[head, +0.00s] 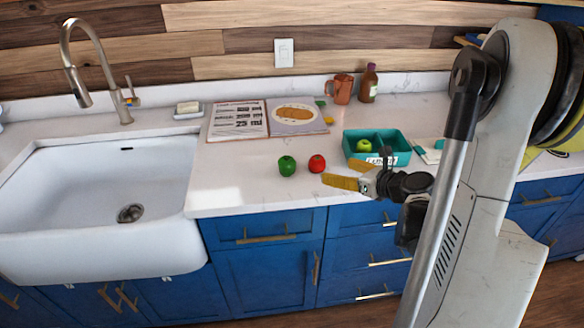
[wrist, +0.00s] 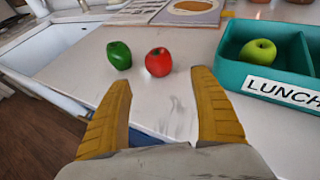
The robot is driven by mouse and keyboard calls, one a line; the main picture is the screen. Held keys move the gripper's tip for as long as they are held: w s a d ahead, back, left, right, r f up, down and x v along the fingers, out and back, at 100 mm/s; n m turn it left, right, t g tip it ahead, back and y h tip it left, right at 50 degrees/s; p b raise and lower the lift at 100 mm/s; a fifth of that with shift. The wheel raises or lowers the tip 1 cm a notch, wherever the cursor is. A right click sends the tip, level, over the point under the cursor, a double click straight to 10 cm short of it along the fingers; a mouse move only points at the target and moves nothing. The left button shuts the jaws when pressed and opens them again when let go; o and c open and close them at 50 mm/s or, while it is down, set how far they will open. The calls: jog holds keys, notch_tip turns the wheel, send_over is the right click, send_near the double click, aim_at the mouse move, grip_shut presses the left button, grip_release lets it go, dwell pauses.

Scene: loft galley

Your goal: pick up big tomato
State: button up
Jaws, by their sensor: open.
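A red tomato (head: 317,163) sits on the white counter, just right of a green pepper (head: 287,166). In the wrist view the tomato (wrist: 158,62) lies beyond my fingertips, roughly between them and a little left of centre, with the green pepper (wrist: 119,55) to its left. My gripper (head: 352,175) has yellow fingers; in the wrist view the gripper (wrist: 160,80) is open and empty, its fingers spread apart. It is by the counter's front edge, apart from the tomato. Only one tomato shows, so its size cannot be compared with another.
A teal lunch box (head: 400,158) holding a green apple (head: 364,146) stands right of the tomato. An open book (head: 240,135), a copper mug (head: 340,88) and a brown bottle (head: 368,84) are behind. A white sink (head: 100,190) is at left. The counter before the tomato is clear.

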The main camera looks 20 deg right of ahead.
aim_at(316, 164)
jog(key=x, duration=0.3)
jog(key=b+x, duration=0.1)
jog(key=shift+w+d+f, duration=0.15)
jog(key=shift+w+d, duration=0.05)
jog(key=shift+d, duration=0.05)
jog(key=b+x, duration=0.1)
jog(key=x, duration=0.3)
jog(key=b+x, duration=0.1)
jog(key=x, duration=0.1)
jog(key=shift+w+a+b, duration=0.1)
jog(key=shift+a+b, duration=0.25)
jog(key=shift+a, duration=0.05)
jog(key=shift+r, duration=0.3)
jog(key=c, duration=1.3)
